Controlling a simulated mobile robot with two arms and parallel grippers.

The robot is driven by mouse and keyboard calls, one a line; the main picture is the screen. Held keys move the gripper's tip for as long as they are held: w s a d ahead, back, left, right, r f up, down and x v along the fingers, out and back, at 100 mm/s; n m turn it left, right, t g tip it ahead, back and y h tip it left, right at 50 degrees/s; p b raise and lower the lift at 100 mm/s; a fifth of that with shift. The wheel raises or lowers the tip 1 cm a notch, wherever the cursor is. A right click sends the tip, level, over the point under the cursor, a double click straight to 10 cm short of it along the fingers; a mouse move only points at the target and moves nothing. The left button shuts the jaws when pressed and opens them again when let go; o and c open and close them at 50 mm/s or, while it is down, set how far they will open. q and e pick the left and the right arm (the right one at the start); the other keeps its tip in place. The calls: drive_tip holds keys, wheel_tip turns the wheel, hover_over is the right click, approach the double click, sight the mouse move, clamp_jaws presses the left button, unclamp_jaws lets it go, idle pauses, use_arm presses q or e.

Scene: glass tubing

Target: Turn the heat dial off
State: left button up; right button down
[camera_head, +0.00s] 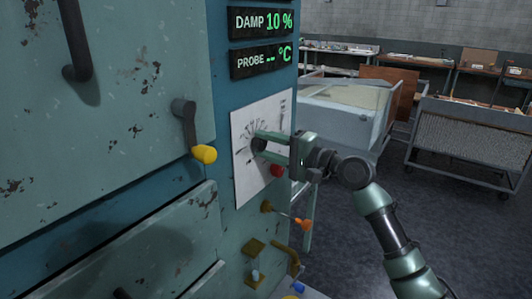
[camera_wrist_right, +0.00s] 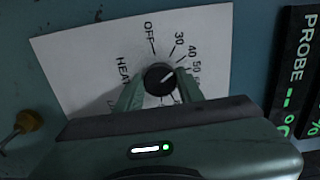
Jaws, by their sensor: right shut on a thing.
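The heat dial is a small black round knob (camera_wrist_right: 160,76) on a white scale plate (camera_wrist_right: 75,55), marked OFF, 30, 40, 50 and further values. In the right wrist view its white pointer line points up and right, toward about 40 to 50, away from OFF. My right gripper (camera_wrist_right: 160,88) has one finger on each side of the knob and is shut on it. In the head view the dial (camera_head: 258,145) shows dark between the fingers of the right gripper (camera_head: 262,143), which comes from the right. My left gripper is out of view.
A red button (camera_head: 277,170) sits just below the gripper. An orange-tipped lever (camera_head: 301,223) and brass valves lie below. Displays (camera_head: 262,60) read DAMP 10 % and PROBE -- °C.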

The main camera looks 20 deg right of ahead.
drive_tip(key=n+b, duration=0.1)
drive_tip(key=n, duration=0.1)
drive_tip(key=n+b, duration=0.1)
drive_tip(key=n, duration=0.1)
drive_tip(key=n+b, duration=0.2)
drive_tip(key=shift+f+n, duration=0.25)
drive_tip(key=shift+n, duration=0.05)
drive_tip(key=n+b, duration=0.3)
drive_tip(key=n, duration=0.2)
drive_tip(key=shift+n, duration=0.3)
drive_tip(key=c, duration=0.9)
unclamp_jaws()
drive_tip(key=shift+r, duration=0.15)
